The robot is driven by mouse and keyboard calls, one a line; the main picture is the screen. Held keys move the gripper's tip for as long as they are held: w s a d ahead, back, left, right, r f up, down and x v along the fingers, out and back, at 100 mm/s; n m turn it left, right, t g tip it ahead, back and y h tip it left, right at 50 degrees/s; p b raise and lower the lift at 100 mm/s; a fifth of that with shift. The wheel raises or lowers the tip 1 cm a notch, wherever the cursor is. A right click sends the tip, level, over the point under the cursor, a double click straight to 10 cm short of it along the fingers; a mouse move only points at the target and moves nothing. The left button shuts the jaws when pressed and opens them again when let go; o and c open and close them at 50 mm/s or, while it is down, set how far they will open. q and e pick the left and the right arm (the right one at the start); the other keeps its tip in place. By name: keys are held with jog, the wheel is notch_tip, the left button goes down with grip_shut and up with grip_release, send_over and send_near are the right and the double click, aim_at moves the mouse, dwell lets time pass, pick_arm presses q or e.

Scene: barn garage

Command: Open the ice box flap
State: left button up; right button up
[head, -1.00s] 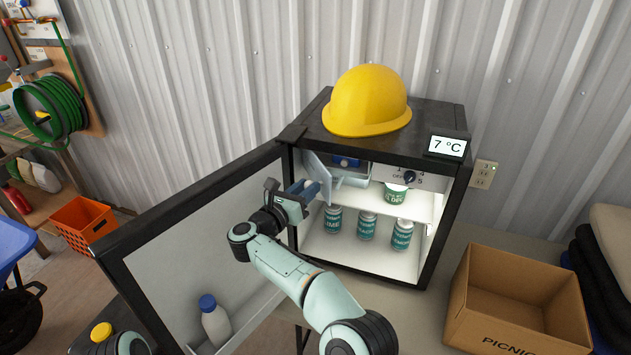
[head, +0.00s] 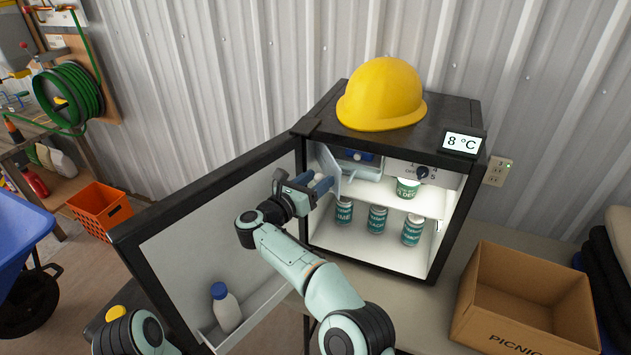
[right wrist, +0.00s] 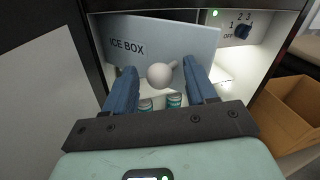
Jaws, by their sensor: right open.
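The ice box flap (head: 327,160) is a pale panel at the upper left inside the small black fridge (head: 420,112). It stands swung partly outward, and the ice compartment shows behind it. In the right wrist view the flap (right wrist: 190,42) reads "ICE BOX" and has a round white knob (right wrist: 160,75). My right gripper (head: 318,184) is at the flap, its blue fingers open. In the right wrist view the gripper (right wrist: 162,68) has the knob between its fingers, with a gap on each side. My left gripper is out of view.
The fridge door (head: 200,220) stands wide open at left, a bottle (head: 226,308) in its shelf. Several cans (head: 377,219) and a tub (head: 408,187) are inside. A yellow helmet (head: 382,95) sits on top. A cardboard box (head: 525,310) stands right.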

jog(key=shift+s+a+f+b, duration=0.2)
jog(key=shift+s+a+b, duration=0.1)
jog(key=shift+s+a, duration=0.1)
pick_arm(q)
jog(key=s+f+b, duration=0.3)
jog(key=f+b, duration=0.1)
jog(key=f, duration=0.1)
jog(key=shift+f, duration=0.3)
pick_arm(e)
jog(key=v, duration=1.2)
jog(key=shift+r, duration=0.2)
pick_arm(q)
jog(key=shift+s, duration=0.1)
pick_arm(e)
jog(key=shift+a, duration=0.1)
